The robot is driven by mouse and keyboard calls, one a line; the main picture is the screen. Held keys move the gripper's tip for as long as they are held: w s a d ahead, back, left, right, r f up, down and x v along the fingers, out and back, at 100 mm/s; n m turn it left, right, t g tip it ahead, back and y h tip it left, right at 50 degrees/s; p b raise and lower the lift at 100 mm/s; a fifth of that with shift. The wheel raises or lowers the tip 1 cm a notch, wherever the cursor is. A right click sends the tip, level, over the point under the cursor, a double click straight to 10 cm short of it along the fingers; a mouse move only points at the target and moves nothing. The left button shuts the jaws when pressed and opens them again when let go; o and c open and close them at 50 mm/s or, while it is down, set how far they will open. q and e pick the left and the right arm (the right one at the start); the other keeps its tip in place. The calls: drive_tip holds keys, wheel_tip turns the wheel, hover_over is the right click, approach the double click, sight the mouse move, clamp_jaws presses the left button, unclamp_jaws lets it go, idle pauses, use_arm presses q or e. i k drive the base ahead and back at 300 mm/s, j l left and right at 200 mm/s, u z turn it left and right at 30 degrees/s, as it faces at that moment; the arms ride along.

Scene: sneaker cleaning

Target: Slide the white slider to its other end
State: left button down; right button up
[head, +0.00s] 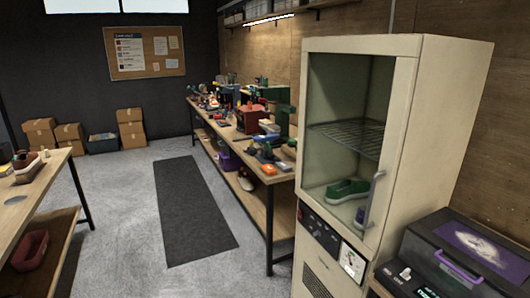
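A small white raised piece (405,273), which looks like the white slider, sits on the sloped front of a black box-shaped machine (418,263) at the lower right. Faint markings lie just below it. It is too small to tell which end of its track it is at. Neither of my grippers is in the head view.
The machine has a purple handle (460,268) and a lid with a purple panel (486,245). A cream cabinet (451,120) stands left of it, with a glass door and a green sneaker (348,191) inside. The floor with a dark mat (194,212) is clear.

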sight(405, 275)
drive_tip(key=z, duration=1.55)
